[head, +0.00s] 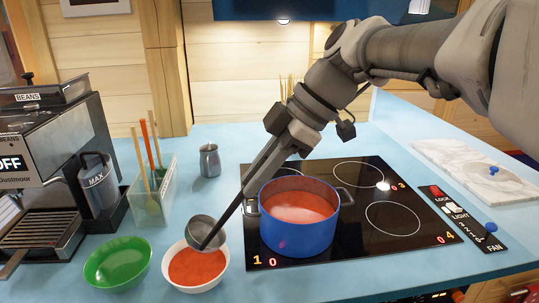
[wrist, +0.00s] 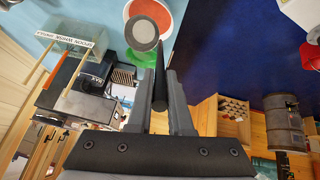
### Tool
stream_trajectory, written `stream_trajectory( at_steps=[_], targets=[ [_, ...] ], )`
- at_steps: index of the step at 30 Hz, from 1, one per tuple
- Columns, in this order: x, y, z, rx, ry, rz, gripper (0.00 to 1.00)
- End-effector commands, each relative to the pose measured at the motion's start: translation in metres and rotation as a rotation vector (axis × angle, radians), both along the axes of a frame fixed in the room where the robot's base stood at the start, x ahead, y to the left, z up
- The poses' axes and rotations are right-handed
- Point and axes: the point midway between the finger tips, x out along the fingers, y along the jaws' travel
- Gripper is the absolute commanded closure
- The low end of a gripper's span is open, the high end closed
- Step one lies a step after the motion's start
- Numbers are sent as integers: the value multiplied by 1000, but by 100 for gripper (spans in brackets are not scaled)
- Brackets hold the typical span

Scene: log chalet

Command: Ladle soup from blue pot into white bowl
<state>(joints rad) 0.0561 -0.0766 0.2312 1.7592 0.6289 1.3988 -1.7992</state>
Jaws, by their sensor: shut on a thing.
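A blue pot (head: 284,237) of red-orange soup stands on the cooktop. The white bowl (head: 222,277) sits left of it on the counter, with red-orange soup in it. My gripper (head: 249,183) is shut on the dark handle of the ladle (head: 207,231); in the wrist view the handle runs between the fingers (wrist: 160,78). The ladle's grey bowl hangs over the back part of the white bowl, in front of its rim. The wrist view shows the ladle's bowl (wrist: 142,33) overlapping the white bowl (wrist: 126,12). I cannot tell whether the ladle holds soup.
A green bowl (head: 118,263) stands left of the white bowl. A coffee machine (head: 45,150) fills the far left. The black cooktop (head: 395,245) has free room right of the pot.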

Motion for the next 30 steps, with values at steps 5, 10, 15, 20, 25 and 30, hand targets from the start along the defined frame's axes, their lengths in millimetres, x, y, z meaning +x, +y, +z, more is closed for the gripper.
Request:
stream_trajectory(
  at_steps=[5, 10, 15, 20, 25, 30],
  targets=[
    [-1, 2, 12, -168, -15, 6, 100],
    [-1, 2, 16, -323, -28, 5, 100],
    [0, 2, 20, -473, -43, 5, 100],
    [0, 1, 18, -567, -50, 2, 100],
    [0, 0, 15, -583, -53, 0, 100],
    [0, 0, 15, -582, -53, -1, 100]
  ],
)
